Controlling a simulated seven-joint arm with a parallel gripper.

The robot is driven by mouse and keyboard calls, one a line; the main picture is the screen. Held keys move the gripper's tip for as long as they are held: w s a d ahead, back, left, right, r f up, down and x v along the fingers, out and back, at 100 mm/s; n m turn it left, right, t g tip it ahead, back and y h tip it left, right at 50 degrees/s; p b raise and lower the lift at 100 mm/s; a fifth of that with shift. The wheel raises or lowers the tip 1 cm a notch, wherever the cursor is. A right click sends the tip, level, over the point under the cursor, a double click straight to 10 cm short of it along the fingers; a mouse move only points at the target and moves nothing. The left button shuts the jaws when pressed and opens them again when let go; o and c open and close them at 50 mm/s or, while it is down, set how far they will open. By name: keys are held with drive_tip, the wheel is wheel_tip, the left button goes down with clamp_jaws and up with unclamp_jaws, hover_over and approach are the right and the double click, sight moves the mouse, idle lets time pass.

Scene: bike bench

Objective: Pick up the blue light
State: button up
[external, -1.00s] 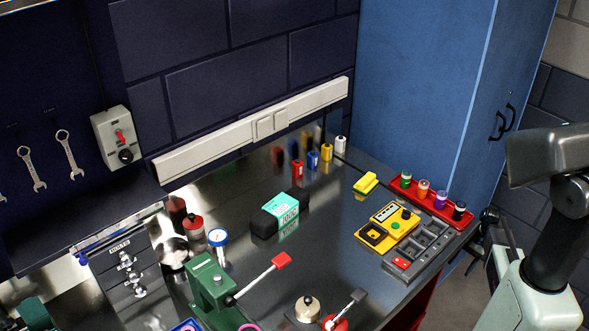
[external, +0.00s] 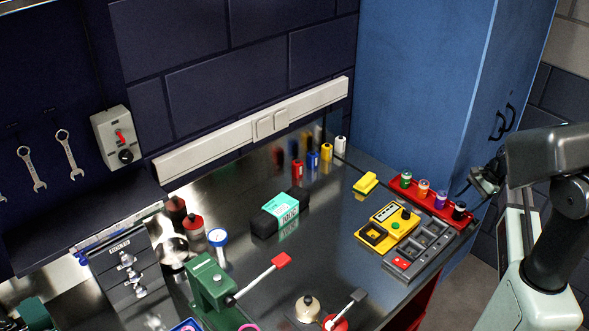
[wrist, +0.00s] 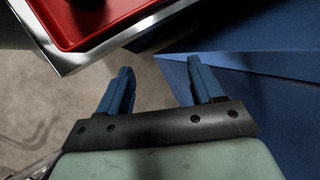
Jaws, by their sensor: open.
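The blue light (external: 313,159) stands upright at the back of the bench, in a row between a red light (external: 297,170) and a yellow light (external: 326,152). It is not visible in the wrist view. My gripper (external: 484,180) is at the right, beyond the bench's right edge and in front of the blue cabinet, far from the blue light. In the wrist view its blue fingers (wrist: 160,74) are apart with nothing between them, over the floor.
A white light (external: 341,147) stands at the row's right end. A red tray (external: 432,206) with several small bottles lies along the bench's right edge. A yellow meter (external: 388,227), a yellow block (external: 365,183) and a black-and-teal box (external: 280,212) lie nearer. A blue cabinet (external: 420,90) rises behind.

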drive_tip(key=s+a+r+m+t+y, duration=0.1)
drive_tip(key=s+a+r, duration=0.2)
drive_tip(key=r, duration=0.8)
drive_tip(key=s+a+r+m+t, duration=0.1)
drive_tip(key=s+a+r, duration=0.15)
drive_tip(key=r, duration=0.95)
drive_tip(key=n+g+h, duration=0.1)
drive_tip(key=n+h, duration=0.4)
drive_tip(key=n, duration=1.8)
approach(314, 152)
wheel_tip(314, 152, down, 7)
drive_tip(key=shift+w+a+f, duration=0.1)
drive_tip(key=shift+w+a, duration=0.05)
drive_tip(key=shift+w, duration=0.05)
drive_tip(key=shift+w+a+f, duration=0.15)
drive_tip(key=shift+f, duration=0.75)
drive_tip(key=shift+w+a+f, duration=0.1)
drive_tip(key=shift+a+f, duration=0.05)
drive_tip(key=shift+f, duration=0.7)
drive_tip(key=shift+w+a+f, duration=0.1)
drive_tip(key=shift+w+f, duration=0.05)
drive_tip(key=shift+f, duration=0.75)
drive_tip(key=shift+c, duration=0.2)
